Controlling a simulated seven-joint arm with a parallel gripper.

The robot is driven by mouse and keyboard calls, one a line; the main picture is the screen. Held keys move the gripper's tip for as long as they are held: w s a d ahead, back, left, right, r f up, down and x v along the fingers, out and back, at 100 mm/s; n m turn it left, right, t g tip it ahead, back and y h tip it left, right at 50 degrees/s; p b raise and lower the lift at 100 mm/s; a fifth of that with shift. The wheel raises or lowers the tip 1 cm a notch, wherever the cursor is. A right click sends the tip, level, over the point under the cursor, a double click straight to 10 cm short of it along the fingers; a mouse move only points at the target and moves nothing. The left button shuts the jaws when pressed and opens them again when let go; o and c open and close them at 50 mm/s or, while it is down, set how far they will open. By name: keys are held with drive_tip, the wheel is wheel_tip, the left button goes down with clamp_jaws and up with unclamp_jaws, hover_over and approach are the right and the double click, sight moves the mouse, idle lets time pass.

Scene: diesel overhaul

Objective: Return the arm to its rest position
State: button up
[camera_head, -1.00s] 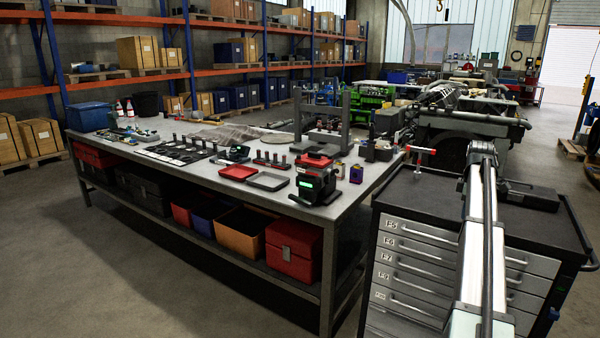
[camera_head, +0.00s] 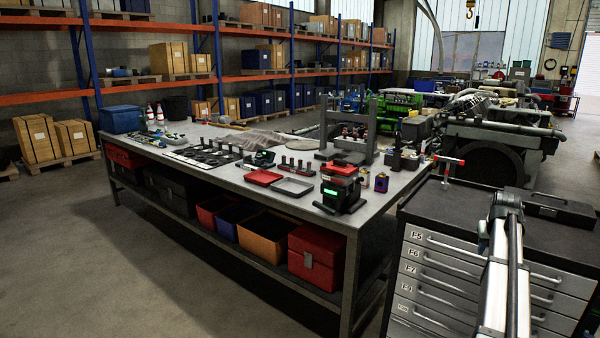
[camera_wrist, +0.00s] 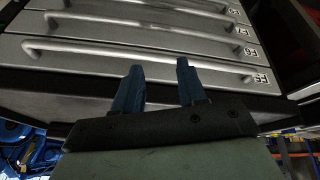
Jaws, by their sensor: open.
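My gripper (camera_wrist: 160,88) shows in the wrist view with two blue fingers apart and nothing between them. It is in front of the drawer faces of the grey tool cabinet (camera_wrist: 140,60), which appears upside down in this view. I cannot tell whether the fingers touch the cabinet. In the head view my arm (camera_head: 502,260) extends over the cabinet (camera_head: 440,262) at the lower right, and my gripper is hidden there.
A long workbench (camera_head: 225,185) with tools and trays stands left of the cabinet. A red-handled tool (camera_head: 448,160) stands near the cabinet's back left. A dark case (camera_head: 545,207) lies on the cabinet top. The floor (camera_head: 120,270) at the left is clear.

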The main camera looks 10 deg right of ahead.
drive_tip(key=s+a+f+g+y, duration=0.1)
drive_tip(key=s+a+f, duration=0.3)
drive_tip(key=a+f, duration=0.65)
drive_tip(key=s+a+f+g+y, duration=0.1)
drive_tip(key=s+a+f, duration=0.5)
drive_tip(key=f, duration=0.8)
drive_tip(key=s+a+f+g+y, duration=0.1)
drive_tip(key=s+a+f, duration=0.2)
drive_tip(key=a+f, duration=0.75)
drive_tip(key=s+a+f+n+g, duration=0.1)
drive_tip(key=s+a+f+g, duration=0.1)
drive_tip(key=s+a+f, duration=0.5)
drive_tip(key=s+a+f+n+g, duration=0.2)
drive_tip(key=s+a+f, duration=0.5)
drive_tip(key=s, duration=0.7)
drive_tip(key=s+a+f+n+g, duration=0.2)
drive_tip(key=s+a+f, duration=0.5)
drive_tip(key=s+a, duration=0.4)
drive_tip(key=shift+s+g, duration=0.15)
drive_tip(key=shift+g, duration=0.55)
